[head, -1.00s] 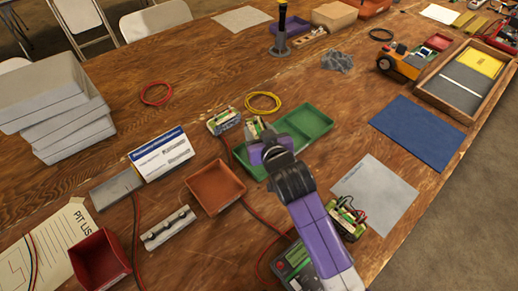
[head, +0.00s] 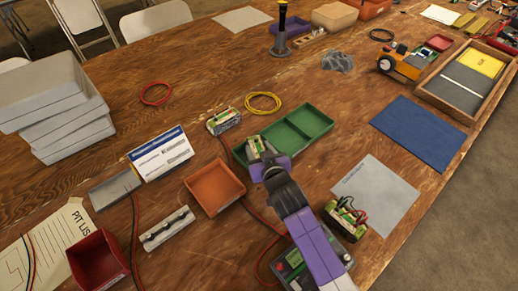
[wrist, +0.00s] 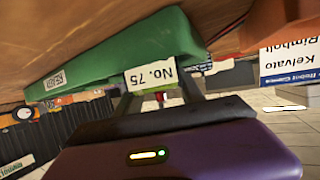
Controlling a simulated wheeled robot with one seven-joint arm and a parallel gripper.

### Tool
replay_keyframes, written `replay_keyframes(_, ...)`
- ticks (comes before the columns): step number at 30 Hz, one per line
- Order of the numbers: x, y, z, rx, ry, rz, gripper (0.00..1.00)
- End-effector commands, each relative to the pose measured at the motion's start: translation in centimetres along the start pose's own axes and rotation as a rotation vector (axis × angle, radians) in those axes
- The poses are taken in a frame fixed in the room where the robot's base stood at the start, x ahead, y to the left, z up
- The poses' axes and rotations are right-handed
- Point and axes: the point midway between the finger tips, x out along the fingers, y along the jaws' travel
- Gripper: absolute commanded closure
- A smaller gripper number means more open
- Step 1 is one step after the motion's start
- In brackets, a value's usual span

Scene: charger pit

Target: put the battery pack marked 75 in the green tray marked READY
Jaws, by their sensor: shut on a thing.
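My gripper (head: 264,157) is shut on the battery pack marked No. 75 (wrist: 151,76), whose upside-down label shows between the fingers in the wrist view. In the head view this pack (head: 258,146) appears over the left compartment of the green tray (head: 318,113). Whether it touches the tray floor I cannot tell. The tray has two compartments, and the right one looks empty. In the wrist view the tray (wrist: 130,45) is close beside the pack, with a small label too blurred to read surely.
Another pack (head: 223,121) stands left of the tray, and one with wires (head: 345,218) is at the front right. A charger (head: 292,265) is under my arm. An orange bin (head: 215,187) and a yellow cable coil (head: 263,103) flank the tray. A blue mat (head: 420,132) lies clear.

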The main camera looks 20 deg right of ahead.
Motion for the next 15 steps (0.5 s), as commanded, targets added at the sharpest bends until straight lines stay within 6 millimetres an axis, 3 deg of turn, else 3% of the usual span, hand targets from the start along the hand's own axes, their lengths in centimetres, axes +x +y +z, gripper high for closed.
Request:
replay_keyframes(4, 0.14, 0.0, 0.05, 0.0, 0.006, 0.0, 1.0)
replay_keyframes(5, 0.11, 0.01, 0.25, 0.0, 0.0, 0.0, 0.51)
replay_keyframes(7, 0.09, 0.02, 0.21, 0.0, 0.0, 0.0, 0.37)
replay_keyframes(8, 0.09, 0.02, 0.22, 0.0, 0.0, 0.0, 0.33)
replay_keyframes(15, 0.09, 0.02, 0.21, 0.0, 0.0, 0.0, 0.33)
